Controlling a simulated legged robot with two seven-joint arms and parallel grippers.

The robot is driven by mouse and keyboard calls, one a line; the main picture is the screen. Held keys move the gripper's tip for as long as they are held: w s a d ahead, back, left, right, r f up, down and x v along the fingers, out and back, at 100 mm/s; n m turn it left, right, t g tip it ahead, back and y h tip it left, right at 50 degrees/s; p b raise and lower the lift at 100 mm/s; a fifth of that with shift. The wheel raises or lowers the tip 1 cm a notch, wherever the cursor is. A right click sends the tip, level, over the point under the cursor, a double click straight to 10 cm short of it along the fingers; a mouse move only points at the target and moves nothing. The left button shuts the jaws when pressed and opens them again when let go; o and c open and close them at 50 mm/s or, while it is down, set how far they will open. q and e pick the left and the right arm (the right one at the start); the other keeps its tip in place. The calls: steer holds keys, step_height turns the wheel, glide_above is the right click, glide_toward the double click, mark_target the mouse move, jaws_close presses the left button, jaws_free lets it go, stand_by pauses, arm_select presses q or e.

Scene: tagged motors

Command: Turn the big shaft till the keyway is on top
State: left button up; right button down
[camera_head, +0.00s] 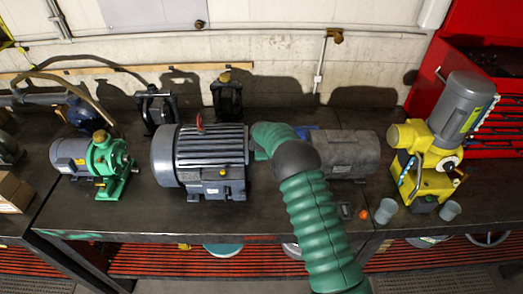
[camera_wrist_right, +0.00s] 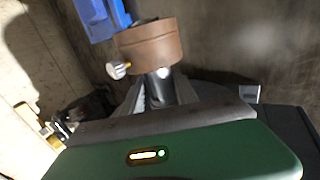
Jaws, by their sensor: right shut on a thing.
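The big grey finned motor (camera_head: 210,152) stands on the bench left of centre, with a red lifting eye on top. My right arm, green and ribbed, comes up from the bottom and bends to the motor's right end, covering the shaft in the head view. In the right wrist view my right gripper (camera_wrist_right: 160,82) is shut at a brownish round piece (camera_wrist_right: 150,45), which looks like the big shaft's end. I cannot make out a keyway. My left gripper is not in view.
A small motor with a green gear housing (camera_head: 105,160) stands left. A grey cylindrical motor (camera_head: 345,153) stands just right of my arm. A yellow machine (camera_head: 425,160) and grey cups (camera_head: 450,210) are further right. The front bench strip left of my arm is clear.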

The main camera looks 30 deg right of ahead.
steer(key=shift+s+a+f+g+y, duration=0.15)
steer(key=shift+s+f+g, duration=0.1)
steer(key=shift+f, duration=0.15)
steer(key=shift+s+a+f+g+y, duration=0.1)
steer(key=shift+s+f+g+y, duration=0.1)
steer(key=shift+f, duration=0.2)
steer(key=c, duration=1.1)
jaws_free()
steer(key=shift+o, duration=0.7)
steer(key=shift+w+d+r, duration=0.1)
steer(key=shift+r, duration=0.15)
